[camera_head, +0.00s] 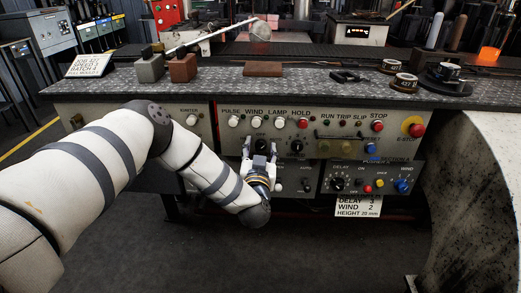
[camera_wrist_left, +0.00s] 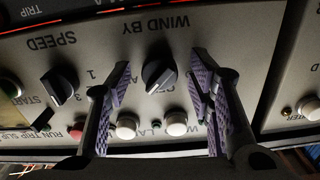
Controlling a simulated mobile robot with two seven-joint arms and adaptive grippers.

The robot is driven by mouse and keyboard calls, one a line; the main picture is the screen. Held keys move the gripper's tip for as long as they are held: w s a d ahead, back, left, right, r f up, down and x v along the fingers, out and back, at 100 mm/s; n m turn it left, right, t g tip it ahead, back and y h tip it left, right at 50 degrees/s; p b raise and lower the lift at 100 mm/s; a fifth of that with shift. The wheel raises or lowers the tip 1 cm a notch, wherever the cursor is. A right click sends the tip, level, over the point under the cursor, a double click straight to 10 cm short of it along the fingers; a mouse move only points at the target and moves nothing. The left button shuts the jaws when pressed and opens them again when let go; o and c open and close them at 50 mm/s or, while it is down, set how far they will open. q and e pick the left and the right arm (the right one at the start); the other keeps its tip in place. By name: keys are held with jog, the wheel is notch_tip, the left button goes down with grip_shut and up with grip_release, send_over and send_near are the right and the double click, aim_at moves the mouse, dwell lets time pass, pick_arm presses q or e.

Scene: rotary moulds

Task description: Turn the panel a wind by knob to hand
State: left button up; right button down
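The wind by knob (camera_wrist_left: 159,74) is a black rotary knob with a pale pointer line on the grey panel. It also shows in the head view (camera_head: 261,146), partly behind my gripper. The wrist view shows its label upside down; the knob's setting is hard to read. My left gripper (camera_head: 260,147) is at the panel front, fingers toward it. In the wrist view the left gripper (camera_wrist_left: 160,82) is open, with one ridged finger on each side of the knob and gaps between. I cannot tell how deep the fingertips reach. My right gripper is out of view.
The black speed knob (camera_wrist_left: 60,88) sits beside the wind by knob. White push buttons (camera_wrist_left: 176,123) are close to the fingers. A red emergency stop (camera_head: 417,130) is at the panel's right. The lower pusher panel (camera_head: 350,172) has a blue knob (camera_head: 401,186). The worktop (camera_head: 220,88) overhangs above.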

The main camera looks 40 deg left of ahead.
pick_arm(q)
grip_shut()
jog(key=shift+n, duration=0.3)
jog(key=n, duration=1.2)
jog(key=shift+f+n, duration=0.1)
jog(key=shift+n, duration=2.5)
jog(key=shift+d, duration=0.1)
